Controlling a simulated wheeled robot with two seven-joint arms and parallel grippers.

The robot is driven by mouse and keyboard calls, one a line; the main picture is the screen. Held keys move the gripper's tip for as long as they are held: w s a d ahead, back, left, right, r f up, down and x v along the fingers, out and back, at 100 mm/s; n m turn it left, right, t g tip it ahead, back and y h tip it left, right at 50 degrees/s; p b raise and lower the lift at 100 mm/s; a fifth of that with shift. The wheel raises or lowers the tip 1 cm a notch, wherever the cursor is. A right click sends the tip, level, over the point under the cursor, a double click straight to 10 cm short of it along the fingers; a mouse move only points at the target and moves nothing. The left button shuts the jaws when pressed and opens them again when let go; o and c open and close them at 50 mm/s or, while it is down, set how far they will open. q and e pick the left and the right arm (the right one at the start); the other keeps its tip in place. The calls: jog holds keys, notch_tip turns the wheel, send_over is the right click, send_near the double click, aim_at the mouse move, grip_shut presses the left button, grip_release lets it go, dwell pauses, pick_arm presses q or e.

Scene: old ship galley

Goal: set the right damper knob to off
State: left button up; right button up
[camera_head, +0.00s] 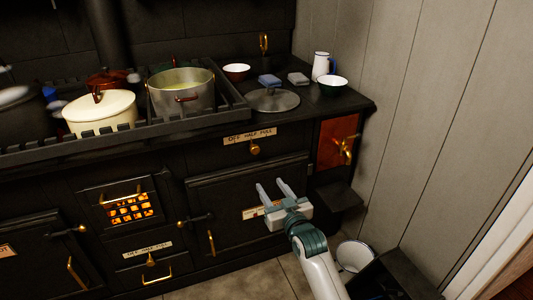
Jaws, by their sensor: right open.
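A small brass damper knob (255,149) sits on the black stove front at the upper right, just below a pale label (249,136) reading OFF, HALF, FULL. Which mark the knob points to is too small to tell. A second brass knob (150,260) sits lower left under a similar label (147,250). My right gripper (272,186) is open and empty, in front of the right oven door, below and slightly right of the upper knob and apart from it. My left gripper is not in view.
The black oven door (225,190) has a brass handle (211,241). A fire glows behind a grate (130,208) at left. A cream pot (100,112) and steel pot (182,92) stand behind a rail. A brass tap (345,149) juts out at right. A white bucket (355,256) stands on the floor.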

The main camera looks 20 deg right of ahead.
aim_at(256, 150)
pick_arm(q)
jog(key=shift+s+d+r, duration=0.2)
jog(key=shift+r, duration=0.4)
pick_arm(e)
jog(key=r, duration=0.2)
jog(key=d+r, duration=0.1)
jog(key=shift+w+r+t, duration=0.15)
jog(key=shift+w+t, duration=0.15)
jog(key=shift+w, duration=0.1)
jog(key=w, duration=0.5)
jog(key=w+b, duration=0.1)
jog(key=w, duration=1)
jog(key=shift+a+b, duration=0.25)
jog(key=shift+b, duration=0.05)
jog(key=shift+w, duration=0.5)
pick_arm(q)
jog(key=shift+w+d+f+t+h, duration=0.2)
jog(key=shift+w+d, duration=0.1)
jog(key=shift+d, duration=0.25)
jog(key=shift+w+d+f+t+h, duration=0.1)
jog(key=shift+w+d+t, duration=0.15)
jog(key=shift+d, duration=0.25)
pick_arm(e)
jog(key=shift+w, duration=0.2)
jog(key=shift+c, duration=0.3)
